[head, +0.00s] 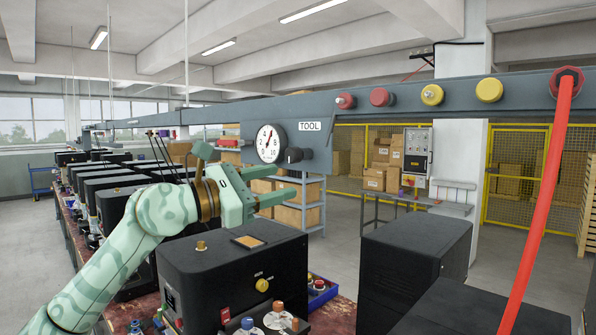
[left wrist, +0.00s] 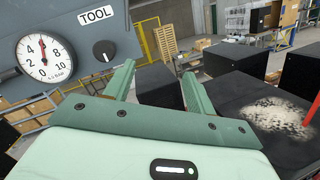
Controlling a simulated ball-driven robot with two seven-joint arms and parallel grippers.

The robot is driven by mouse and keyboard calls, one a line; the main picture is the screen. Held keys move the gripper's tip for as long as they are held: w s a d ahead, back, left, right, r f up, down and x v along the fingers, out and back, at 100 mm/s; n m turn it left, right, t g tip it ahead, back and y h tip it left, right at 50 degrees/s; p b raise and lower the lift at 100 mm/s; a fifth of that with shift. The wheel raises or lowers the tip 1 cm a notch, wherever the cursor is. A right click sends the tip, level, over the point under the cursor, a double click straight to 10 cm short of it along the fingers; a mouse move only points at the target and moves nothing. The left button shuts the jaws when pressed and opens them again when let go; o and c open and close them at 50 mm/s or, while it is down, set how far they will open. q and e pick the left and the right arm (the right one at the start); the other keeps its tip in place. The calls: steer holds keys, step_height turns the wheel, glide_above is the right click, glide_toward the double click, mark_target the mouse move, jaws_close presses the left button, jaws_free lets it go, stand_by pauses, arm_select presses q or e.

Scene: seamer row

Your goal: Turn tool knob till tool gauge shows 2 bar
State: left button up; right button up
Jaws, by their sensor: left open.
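The round white tool gauge (head: 270,143) hangs on the grey overhead beam, with a red needle pointing nearly straight up, around 5. It also shows in the left wrist view (left wrist: 44,57). The black tool knob (head: 293,155) is just right of the gauge, under the TOOL label (head: 310,126); in the left wrist view the knob (left wrist: 104,50) lies up and left of my fingers. My left gripper (head: 284,184) is open and empty, below the knob in the head view and apart from it. My right gripper is not in view.
Red and yellow buttons (head: 432,95) line the beam to the right. A red strap or hose (head: 540,200) hangs from the beam's right end. Black machines (head: 232,265) stand below my left gripper, with more at the right (head: 415,250). A blue shelf rack (head: 312,205) stands behind.

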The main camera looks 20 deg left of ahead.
mark_target(289, 156)
arm_select(q)
steer(key=a+r+t+y, duration=0.1)
steer(key=a+r+y, duration=0.35)
steer(key=a, duration=0.25)
steer(key=shift+n+y, duration=0.25)
steer(key=shift+n, duration=0.15)
steer(key=p+x, duration=0.7)
steer(key=x, duration=0.8)
steer(key=shift+w+f, duration=0.1)
steer(key=shift+f, duration=0.1)
steer(key=shift+w+d+f, duration=0.1)
steer(key=shift+w+f, duration=0.1)
steer(key=shift+w, duration=0.3)
steer(key=c, duration=1)
